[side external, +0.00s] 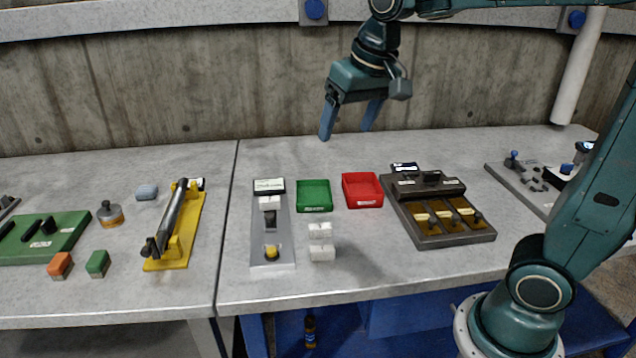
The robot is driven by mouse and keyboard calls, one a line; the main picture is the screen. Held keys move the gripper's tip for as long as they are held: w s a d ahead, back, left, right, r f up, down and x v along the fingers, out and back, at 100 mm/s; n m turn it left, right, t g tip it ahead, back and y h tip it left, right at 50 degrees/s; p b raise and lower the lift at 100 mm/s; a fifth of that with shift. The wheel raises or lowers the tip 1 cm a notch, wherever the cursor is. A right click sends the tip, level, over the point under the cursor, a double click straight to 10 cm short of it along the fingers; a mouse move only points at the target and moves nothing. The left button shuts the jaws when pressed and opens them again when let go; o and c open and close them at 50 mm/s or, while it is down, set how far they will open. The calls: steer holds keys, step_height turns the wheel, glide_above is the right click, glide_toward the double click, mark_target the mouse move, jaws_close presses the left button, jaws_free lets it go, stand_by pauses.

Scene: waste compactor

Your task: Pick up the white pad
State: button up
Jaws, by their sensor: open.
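Two small white blocks lie one behind the other on the grey bench, in front of the green tray; the rear one (320,231) and the front one (322,253) look like white pads. Another white piece (270,203) sits in the grey fixture (285,232) to their left. I cannot tell which of these is the white pad. My gripper (347,130) is open and empty, with its blue fingers pointing down. It is above the back of the bench, behind the trays and well clear of the white blocks.
A green tray (314,208) and a red tray (364,204) stand behind the blocks. A dark fixture with brass-coloured plates (418,229) is to the right. A yellow stand (192,235) with a dark bar is left. The bench right of the blocks is clear.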

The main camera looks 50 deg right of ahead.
steer(key=w+d+f+m+g, duration=0.1)
steer(key=w+f+m, duration=0.1)
steer(key=w+f, duration=0.5)
steer(key=w+d+f+m+g, duration=0.1)
steer(key=w+f+m, duration=0.2)
steer(key=w, duration=1.4)
step_height(320, 180, down, 4)
steer(key=shift+w+d+r+g, duration=0.1)
steer(key=shift+w+d+g, duration=0.05)
steer(key=shift+d+g, duration=0.2)
glide_above(270, 199)
steer(key=a, duration=0.1)
steer(key=f, duration=0.8)
steer(key=shift+s+f, duration=0.3)
steer(key=shift+w+d+f, duration=0.1)
steer(key=shift+d+f, duration=0.05)
steer(key=shift+f, duration=0.7)
steer(key=shift+w+d+f, duration=0.15)
steer(key=shift+f, duration=0.7)
steer(key=shift+w+d+f, duration=0.1)
steer(key=shift+d+f, duration=0.05)
steer(key=shift+f, duration=0.7)
